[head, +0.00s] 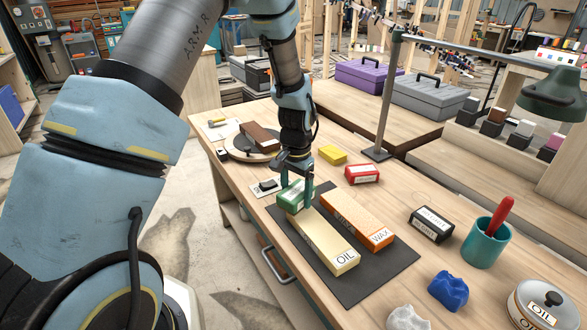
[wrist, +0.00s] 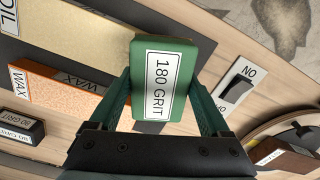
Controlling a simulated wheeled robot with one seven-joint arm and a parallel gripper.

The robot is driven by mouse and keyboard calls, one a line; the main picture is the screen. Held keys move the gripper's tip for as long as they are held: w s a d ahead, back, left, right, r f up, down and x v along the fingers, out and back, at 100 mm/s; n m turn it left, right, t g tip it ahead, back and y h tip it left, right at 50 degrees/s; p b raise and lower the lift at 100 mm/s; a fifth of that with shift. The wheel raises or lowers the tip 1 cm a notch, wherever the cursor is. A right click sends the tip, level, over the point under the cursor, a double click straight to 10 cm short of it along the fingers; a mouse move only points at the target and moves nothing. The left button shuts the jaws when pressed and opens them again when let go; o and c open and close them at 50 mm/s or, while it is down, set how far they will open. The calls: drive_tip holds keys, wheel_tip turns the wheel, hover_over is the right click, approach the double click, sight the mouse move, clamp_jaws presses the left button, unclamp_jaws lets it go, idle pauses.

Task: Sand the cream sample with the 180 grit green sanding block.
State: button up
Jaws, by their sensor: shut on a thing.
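The green sanding block (head: 289,199) is between the fingers of my gripper (head: 296,178). In the wrist view the green block (wrist: 180,60) shows its "180 GRIT" label, and my gripper (wrist: 165,98) is shut on its sides. The cream sample (head: 328,247) is a long bar marked "OIL", lying on a dark mat (head: 372,278). The block is at the sample's far end; in the wrist view it overlaps the end of the cream sample (wrist: 85,35). I cannot tell whether they touch.
An orange sample (head: 357,222) marked "WAX" lies parallel, right of the cream one. A yellow block (head: 332,155), a red block (head: 362,174) and a black block (head: 431,224) stand around the mat. A switch plate (head: 266,187) is left of my gripper. A lamp post (head: 387,100) rises behind.

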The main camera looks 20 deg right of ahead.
drive_tip(key=shift+s+d+r, duration=0.1)
drive_tip(key=shift+r, duration=0.85)
drive_tip(key=shift+r+p, duration=0.3)
drive_tip(key=shift+p, duration=0.2)
drive_tip(key=shift+r+p, duration=1.45)
drive_tip(key=shift+r, duration=0.8)
drive_tip(key=shift+f, duration=0.1)
